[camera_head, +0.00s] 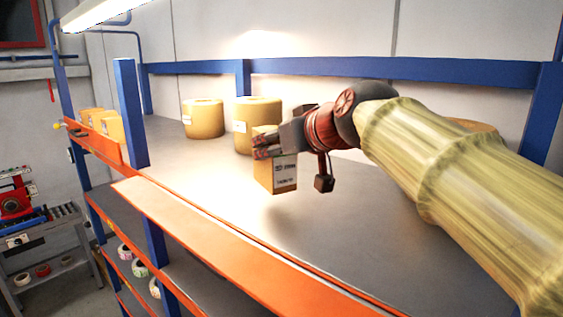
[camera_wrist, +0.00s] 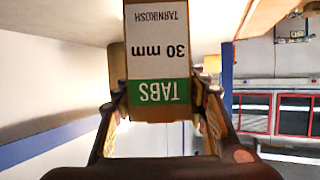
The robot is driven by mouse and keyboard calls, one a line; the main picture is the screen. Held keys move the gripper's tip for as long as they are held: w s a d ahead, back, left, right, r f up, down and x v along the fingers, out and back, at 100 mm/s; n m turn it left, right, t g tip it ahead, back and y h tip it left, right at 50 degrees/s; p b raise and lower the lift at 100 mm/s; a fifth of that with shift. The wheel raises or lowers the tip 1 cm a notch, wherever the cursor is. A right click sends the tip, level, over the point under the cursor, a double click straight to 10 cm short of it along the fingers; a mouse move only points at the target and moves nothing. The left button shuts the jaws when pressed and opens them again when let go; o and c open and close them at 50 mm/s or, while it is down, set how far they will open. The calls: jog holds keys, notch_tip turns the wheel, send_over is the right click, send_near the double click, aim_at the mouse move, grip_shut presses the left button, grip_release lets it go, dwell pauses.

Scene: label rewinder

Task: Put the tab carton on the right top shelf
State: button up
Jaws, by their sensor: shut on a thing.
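The tab carton (camera_head: 276,174) is a yellow-brown box with a white printed label. My gripper (camera_head: 268,146) is shut on its upper part, and the carton hangs upright over the grey top shelf (camera_head: 345,215). Whether its base touches the shelf I cannot tell. In the wrist view the carton (camera_wrist: 158,50) shows a white label and a green band reading TABS, 30 mm, upside down, between the fingers of my gripper (camera_wrist: 160,112).
Two yellow rolls (camera_head: 204,118) (camera_head: 257,112) stand behind the carton. Several small boxes (camera_head: 101,122) sit at the far left end. An orange beam (camera_head: 215,240) edges the shelf, with blue posts (camera_head: 130,112). The shelf's front middle is clear.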

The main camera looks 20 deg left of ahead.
jog(key=f, duration=0.1)
jog(key=w+f, duration=0.1)
jog(key=f, duration=0.1)
jog(key=shift+a+f+p, duration=0.2)
jog(key=shift+f+p, duration=0.1)
jog(key=shift+p, duration=0.05)
jog(key=shift+s+d+f, duration=0.1)
jog(key=shift+s+f, duration=0.05)
jog(key=shift+f, duration=0.2)
jog(key=o, duration=1.4)
jog(key=shift+r, duration=0.1)
jog(key=b+v, duration=0.2)
jog(key=v, duration=0.9)
jog(key=shift+s+d+b, duration=0.15)
jog(key=shift+d+b, duration=0.15)
jog(key=shift+b, duration=0.1)
